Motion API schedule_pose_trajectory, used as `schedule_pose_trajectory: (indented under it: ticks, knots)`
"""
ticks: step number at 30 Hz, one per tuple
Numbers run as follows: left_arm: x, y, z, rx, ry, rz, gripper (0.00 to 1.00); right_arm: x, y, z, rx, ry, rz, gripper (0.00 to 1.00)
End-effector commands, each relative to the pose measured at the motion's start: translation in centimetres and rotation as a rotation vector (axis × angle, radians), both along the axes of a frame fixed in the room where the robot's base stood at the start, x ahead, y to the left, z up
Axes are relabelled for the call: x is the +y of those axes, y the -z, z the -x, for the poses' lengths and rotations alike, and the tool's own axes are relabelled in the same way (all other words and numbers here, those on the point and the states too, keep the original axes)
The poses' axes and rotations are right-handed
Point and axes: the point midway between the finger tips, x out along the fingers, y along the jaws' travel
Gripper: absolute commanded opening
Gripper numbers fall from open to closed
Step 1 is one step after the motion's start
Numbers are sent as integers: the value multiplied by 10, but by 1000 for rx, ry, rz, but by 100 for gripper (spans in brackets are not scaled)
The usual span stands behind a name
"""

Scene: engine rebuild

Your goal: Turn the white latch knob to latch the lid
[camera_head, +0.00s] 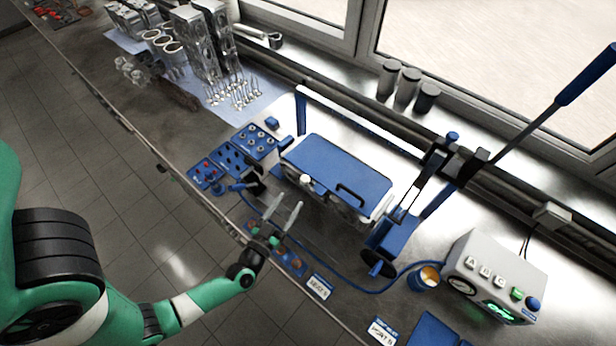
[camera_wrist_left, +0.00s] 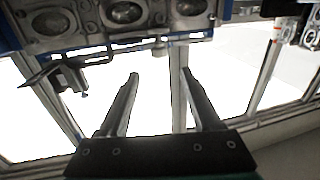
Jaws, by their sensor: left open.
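The blue lid (camera_head: 340,172) lies closed-looking over a metal box on the bench, with a dark handle on top. The white latch knob (camera_head: 306,180) stands at the lid's front left edge. My left gripper (camera_head: 285,203) is open and empty in front of the box, its two fingers pointing toward the box and apart from the knob. In the left wrist view the open fingers (camera_wrist_left: 159,73) show against bright windows. A small pale piece (camera_wrist_left: 159,46) sits beyond the fingertips there; I cannot tell whether it is the knob. My right gripper is not in view.
Blue trays (camera_head: 232,158) of small parts stand left of the box. A blue lever stand (camera_head: 392,240) with a long handle is at its right. A grey control box (camera_head: 494,276) and an orange-topped cup (camera_head: 430,276) are farther right. A blue hose runs along the bench front.

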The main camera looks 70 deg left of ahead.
Motion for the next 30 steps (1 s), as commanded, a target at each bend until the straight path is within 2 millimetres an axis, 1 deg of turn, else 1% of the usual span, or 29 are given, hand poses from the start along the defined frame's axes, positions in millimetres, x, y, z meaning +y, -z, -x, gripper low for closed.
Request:
schedule_pose_trajectory:
  ticks: [9,13,15,18,25,26,30]
  knots:
    - [43,1,-54,-3,-2,-2,66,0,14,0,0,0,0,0]
    - [57,1,-72,-2,-1,-2,66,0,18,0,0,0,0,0]
    - [62,1,-78,-2,0,-1,66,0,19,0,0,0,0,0]
    - [65,1,-83,-1,0,-1,66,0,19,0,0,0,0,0]
    - [66,0,-84,1,1,-1,66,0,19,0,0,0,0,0]
    - [66,0,-84,1,1,-1,64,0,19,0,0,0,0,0]
    - [66,0,-84,0,1,-1,38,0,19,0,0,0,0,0]
